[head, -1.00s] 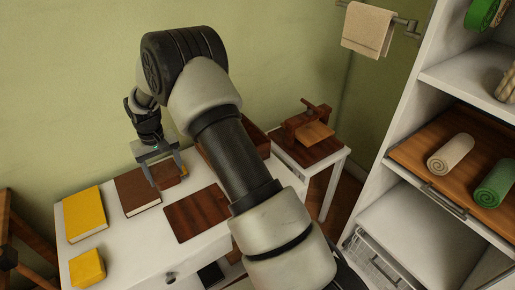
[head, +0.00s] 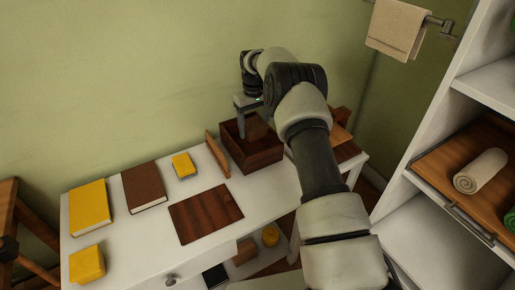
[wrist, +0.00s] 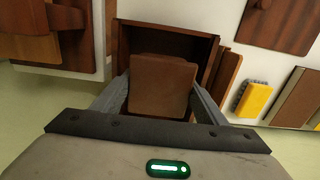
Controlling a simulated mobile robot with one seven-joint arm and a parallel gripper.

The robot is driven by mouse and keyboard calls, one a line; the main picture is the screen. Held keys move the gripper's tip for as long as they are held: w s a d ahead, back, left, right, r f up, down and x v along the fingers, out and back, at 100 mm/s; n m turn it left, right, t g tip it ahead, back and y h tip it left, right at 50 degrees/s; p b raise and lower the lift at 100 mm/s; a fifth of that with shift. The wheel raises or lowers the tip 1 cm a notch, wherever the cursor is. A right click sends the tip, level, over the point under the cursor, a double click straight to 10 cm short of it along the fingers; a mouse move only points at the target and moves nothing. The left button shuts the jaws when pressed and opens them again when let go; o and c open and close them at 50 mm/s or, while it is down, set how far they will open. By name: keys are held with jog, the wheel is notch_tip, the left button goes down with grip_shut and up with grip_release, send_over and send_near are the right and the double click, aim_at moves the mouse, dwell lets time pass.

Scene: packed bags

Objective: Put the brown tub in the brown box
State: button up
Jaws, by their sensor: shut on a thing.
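The brown box (head: 264,157) stands open at the back right end of the white table. It also shows in the wrist view (wrist: 206,45), beyond my fingers. My gripper (head: 250,112) is shut on the brown tub (wrist: 161,86), with one finger on each side of it. In the head view the tub (head: 252,128) overlaps the box's opening, its lower part hidden by the near wall. I cannot tell whether it touches the box's floor.
A brown upright board (head: 217,154) stands just left of the box. A small yellow item (head: 184,165), a brown book (head: 145,187), a yellow book (head: 88,206), a yellow block (head: 87,264) and a dark wooden mat (head: 205,213) lie on the table (head: 150,235).

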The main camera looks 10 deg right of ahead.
notch_tip(320, 180, down, 9)
jog(key=shift+f+b, duration=0.2)
jog(key=shift+b, duration=0.75)
jog(key=shift+f, duration=0.25)
jog(key=o, duration=1.1)
